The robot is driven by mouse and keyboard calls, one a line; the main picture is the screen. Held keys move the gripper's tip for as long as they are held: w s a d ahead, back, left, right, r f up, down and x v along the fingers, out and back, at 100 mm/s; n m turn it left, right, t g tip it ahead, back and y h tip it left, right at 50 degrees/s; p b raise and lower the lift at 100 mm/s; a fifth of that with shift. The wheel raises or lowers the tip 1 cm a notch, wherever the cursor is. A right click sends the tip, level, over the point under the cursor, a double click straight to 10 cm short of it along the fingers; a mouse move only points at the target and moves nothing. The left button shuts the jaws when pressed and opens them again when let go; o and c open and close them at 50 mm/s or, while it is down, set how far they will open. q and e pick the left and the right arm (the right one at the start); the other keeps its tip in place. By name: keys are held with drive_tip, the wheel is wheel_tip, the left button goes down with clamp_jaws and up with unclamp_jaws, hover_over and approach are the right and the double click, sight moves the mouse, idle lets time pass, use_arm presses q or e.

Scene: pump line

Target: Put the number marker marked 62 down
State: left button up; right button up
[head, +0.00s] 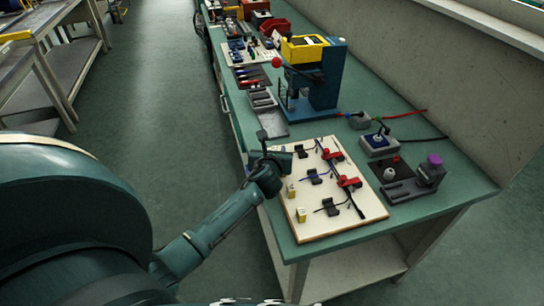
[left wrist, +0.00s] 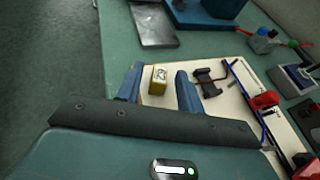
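A small yellow number marker (left wrist: 158,80) with a pale, dark-figured label stands between the fingers of my left gripper (left wrist: 159,82) in the left wrist view. Its figures are too small to read surely. The fingers are spread, with a gap on each side of the marker, which appears to rest on the cream board (left wrist: 232,110). In the head view my left gripper (head: 279,158) is over the board's far left edge and hides this marker. Two more yellow markers, (head: 291,191) and (head: 301,215), stand along the board's left side. My right gripper is out of view.
The board (head: 345,222) lies on a green bench and carries black clips (head: 315,177), red clamps (head: 349,182) and cables. A blue press (head: 318,75) stands behind it. A joystick box (head: 380,142) and a dark fixture with a purple knob (head: 433,160) stand to the right.

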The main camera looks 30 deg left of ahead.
use_arm(q)
drive_tip(key=p+v, duration=0.1)
drive_tip(key=v, duration=1)
drive_tip(key=shift+s+d, duration=0.2)
drive_tip(key=shift+s, duration=0.15)
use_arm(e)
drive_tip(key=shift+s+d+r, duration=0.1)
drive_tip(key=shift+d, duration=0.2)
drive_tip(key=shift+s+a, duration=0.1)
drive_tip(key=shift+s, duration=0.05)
